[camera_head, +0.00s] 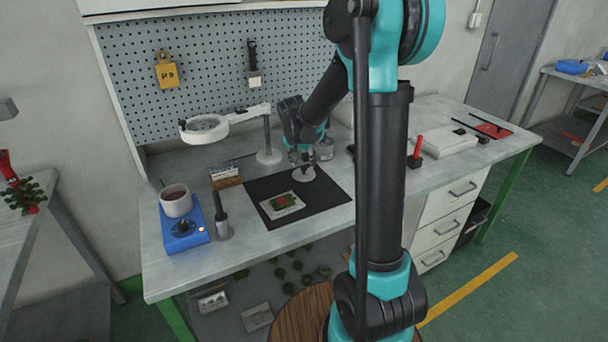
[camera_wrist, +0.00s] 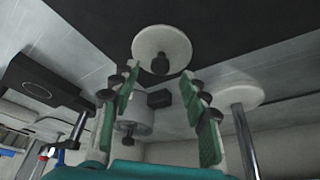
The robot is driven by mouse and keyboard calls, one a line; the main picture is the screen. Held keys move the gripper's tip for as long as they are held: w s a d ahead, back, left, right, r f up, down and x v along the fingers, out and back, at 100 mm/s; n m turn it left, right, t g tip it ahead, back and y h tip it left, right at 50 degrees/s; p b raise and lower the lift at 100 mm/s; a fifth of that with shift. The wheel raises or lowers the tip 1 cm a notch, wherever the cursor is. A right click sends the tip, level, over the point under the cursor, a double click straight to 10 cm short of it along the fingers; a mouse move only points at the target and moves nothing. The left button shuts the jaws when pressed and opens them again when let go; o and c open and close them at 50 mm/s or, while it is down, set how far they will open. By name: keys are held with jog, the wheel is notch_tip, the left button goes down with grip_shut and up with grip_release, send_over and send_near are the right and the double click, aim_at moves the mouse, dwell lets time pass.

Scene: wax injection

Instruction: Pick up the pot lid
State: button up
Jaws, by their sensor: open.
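The pot lid (camera_head: 304,174) is a pale round disc lying on the black mat (camera_head: 335,193), near the mat's back edge. In the wrist view the lid (camera_wrist: 176,38) shows its dark knob (camera_wrist: 160,64) between and just beyond my fingertips. My gripper (camera_head: 305,158) is directly above the lid, pointing down. In the wrist view my gripper (camera_wrist: 160,74) has its green-padded fingers spread on either side of the knob, with gaps visible and nothing held. The open pot (camera_head: 176,203), with brownish contents, stands on a blue heater (camera_head: 182,237) at the left.
A magnifier lamp (camera_head: 268,157) stands behind the mat, its base close to my gripper. A white plate with a green and red piece (camera_head: 282,212) lies on the mat. A dark upright tool (camera_head: 221,222) stands by the heater. A white box (camera_head: 447,143) is at the right.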

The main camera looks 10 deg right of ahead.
aim_at(304, 171)
jog(key=shift+x, duration=1.3)
grip_shut()
